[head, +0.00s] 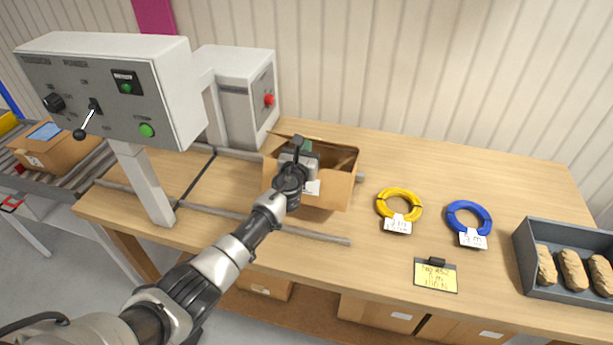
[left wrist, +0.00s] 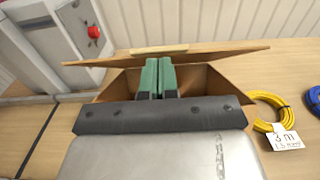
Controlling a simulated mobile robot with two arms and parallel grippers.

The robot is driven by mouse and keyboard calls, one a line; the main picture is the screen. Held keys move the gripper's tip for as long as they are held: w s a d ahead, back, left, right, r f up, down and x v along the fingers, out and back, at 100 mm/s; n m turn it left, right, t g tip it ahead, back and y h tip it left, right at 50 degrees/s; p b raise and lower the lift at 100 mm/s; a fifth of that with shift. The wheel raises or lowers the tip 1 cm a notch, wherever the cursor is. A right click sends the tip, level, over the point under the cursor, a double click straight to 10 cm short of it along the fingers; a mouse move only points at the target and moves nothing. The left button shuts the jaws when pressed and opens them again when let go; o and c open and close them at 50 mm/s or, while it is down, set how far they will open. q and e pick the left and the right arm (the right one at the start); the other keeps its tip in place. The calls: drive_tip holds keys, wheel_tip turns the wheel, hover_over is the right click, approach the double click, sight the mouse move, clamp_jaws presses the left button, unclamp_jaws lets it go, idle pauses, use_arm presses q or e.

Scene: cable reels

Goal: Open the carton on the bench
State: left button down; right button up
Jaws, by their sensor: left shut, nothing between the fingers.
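The cardboard carton (head: 338,189) stands on the wooden bench (head: 480,164), right of the grey machine. Its top is at least partly open: the dark inside shows, and a flap (left wrist: 170,55) stands out along its far side in the left wrist view. My left gripper (head: 299,145) is over the carton and hides part of its opening. In the left wrist view the green fingers (left wrist: 158,75) are together with nothing between them, in front of the far flap. Whether they touch the flap I cannot tell. My right gripper is not in view.
A yellow cable coil (head: 381,207) and a blue coil (head: 484,232) lie right of the carton. A grey tray (head: 529,275) with brown rolls is at the far right. A control panel (head: 180,85) and machine (head: 238,137) stand left. Metal rails (head: 262,226) run in front.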

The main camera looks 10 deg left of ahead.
use_arm(q)
drive_tip(key=shift+w+d+r+b, duration=0.1)
drive_tip(key=shift+w+r+b, duration=0.05)
drive_tip(key=shift+w+r, duration=0.6)
drive_tip(key=shift+w+r+b, duration=0.15)
drive_tip(key=shift+w+r, duration=0.4)
drive_tip(key=shift+w, duration=0.4)
drive_tip(key=shift+w+d+r+b, duration=0.1)
drive_tip(key=shift+w+r+b, duration=0.05)
drive_tip(key=shift+w+r, duration=0.6)
drive_tip(key=shift+w+a+f, duration=0.1)
